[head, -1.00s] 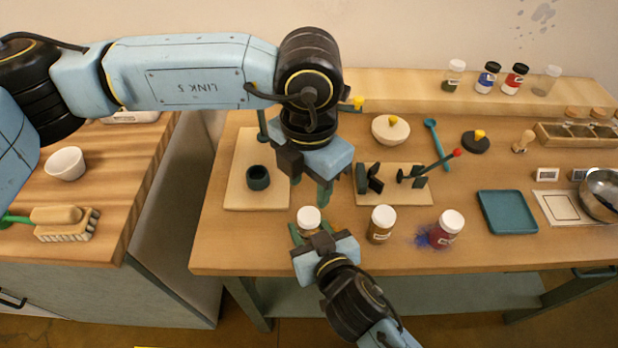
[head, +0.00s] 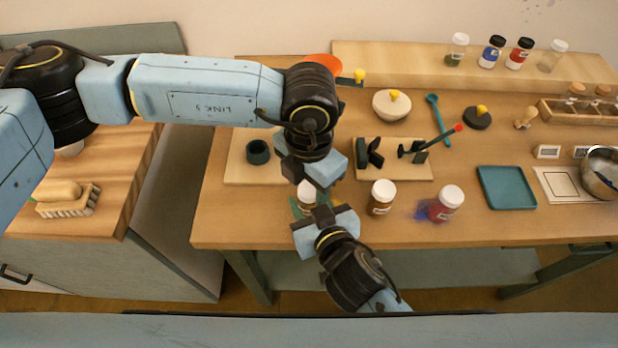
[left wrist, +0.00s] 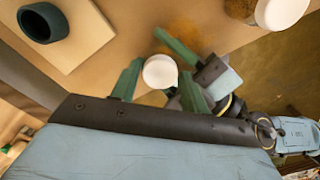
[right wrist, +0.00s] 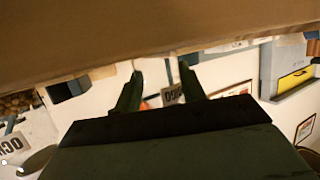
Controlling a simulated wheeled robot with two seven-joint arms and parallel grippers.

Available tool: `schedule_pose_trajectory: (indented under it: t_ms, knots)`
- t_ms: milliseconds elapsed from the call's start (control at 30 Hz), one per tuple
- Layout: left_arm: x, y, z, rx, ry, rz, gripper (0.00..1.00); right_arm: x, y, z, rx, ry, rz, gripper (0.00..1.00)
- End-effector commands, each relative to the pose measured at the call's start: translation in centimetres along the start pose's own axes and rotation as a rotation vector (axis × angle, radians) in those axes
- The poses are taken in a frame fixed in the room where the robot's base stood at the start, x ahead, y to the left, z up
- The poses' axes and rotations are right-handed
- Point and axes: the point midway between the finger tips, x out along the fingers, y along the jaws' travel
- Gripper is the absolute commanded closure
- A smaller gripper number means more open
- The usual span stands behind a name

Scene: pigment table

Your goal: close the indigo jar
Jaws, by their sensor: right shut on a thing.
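A jar with a white cap (head: 306,188) stands near the table's front edge, its body mostly hidden by my grippers. I cannot read its label or see its contents, so I cannot tell by sight that it is the indigo one. My right gripper (head: 308,208) is shut on this jar low down from the front. My left gripper (left wrist: 160,72) points down from above, fingers open, one on each side of the white cap; a slim gap seems to show.
A brown jar (head: 381,198) and a red-labelled jar (head: 446,204), both white-capped, stand to the right; blue-violet powder lies by the latter. A wooden board with black holders (head: 400,172) is behind them. A dark cup (head: 258,151) stands on the left board. A teal tray (head: 507,187) lies right.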

Motion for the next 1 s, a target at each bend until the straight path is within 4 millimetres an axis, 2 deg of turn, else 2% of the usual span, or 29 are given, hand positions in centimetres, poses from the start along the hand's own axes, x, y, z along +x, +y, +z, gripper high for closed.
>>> schedule_pose_trajectory:
  t_ms: [33,267,467,1000]
  knots:
    - [-0.01,-0.01,0.0,0.0,0.0,0.0,0.61,0.0,0.0,0.04,0.0,-0.001,0.0,1.0]
    - [-0.03,0.0,0.0,0.0,0.0,0.0,0.91,0.0,0.0,0.04,0.0,-0.001,0.0,1.0]
    - [-0.04,0.01,0.01,0.075,0.0,0.001,0.91,0.0,0.0,0.04,0.0,-0.001,0.0,1.0]
    - [0.03,-0.01,0.01,1.007,0.0,0.0,0.92,0.0,0.02,0.03,0.0,-0.001,0.0,1.0]
